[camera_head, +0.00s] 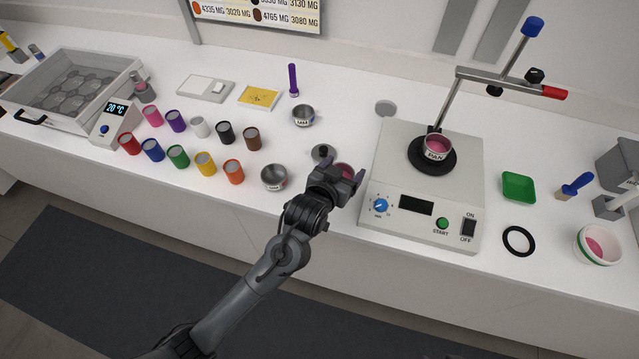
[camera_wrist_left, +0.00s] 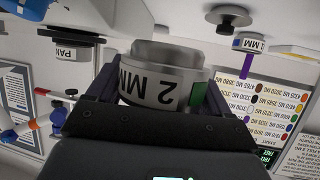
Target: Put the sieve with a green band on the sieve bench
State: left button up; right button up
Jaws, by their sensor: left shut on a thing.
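My left gripper (camera_head: 343,183) is shut on a metal sieve (camera_wrist_left: 165,75) above the front of the white worktop (camera_head: 335,222), left of the shaker. In the left wrist view the sieve sits between both fingers, with a "2 MM" label and a green patch (camera_wrist_left: 199,95). In the head view the gripper mostly hides it; some pink (camera_head: 344,171) shows between the fingers. Two other sieves stand on the worktop: one behind (camera_head: 303,117) with a blue mark, one (camera_head: 274,178) to the left. I cannot tell which surface is the sieve bench. My right gripper is not in view.
The shaker (camera_head: 395,165) carries a pan (camera_head: 437,148) with pink powder under a clamp arm. A black knobbed lid (camera_head: 322,153) lies behind my gripper. Several coloured jars (camera_head: 205,163) stand left. A green tray (camera_head: 518,187), black ring (camera_head: 518,240) and green-banded bowl (camera_head: 597,246) are right.

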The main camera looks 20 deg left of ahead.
pick_arm(q)
jog(key=a+f, duration=0.1)
jog(key=a, duration=0.1)
jog(key=a+f, duration=0.2)
jog(key=a, duration=0.1)
jog(key=shift+s+a+f, duration=0.25)
jog(key=shift+s+a, duration=0.05)
jog(key=shift+f+b, duration=0.55)
jog(key=shift+f, duration=1.4)
jog(key=o, duration=1)
jog(key=shift+f, duration=0.15)
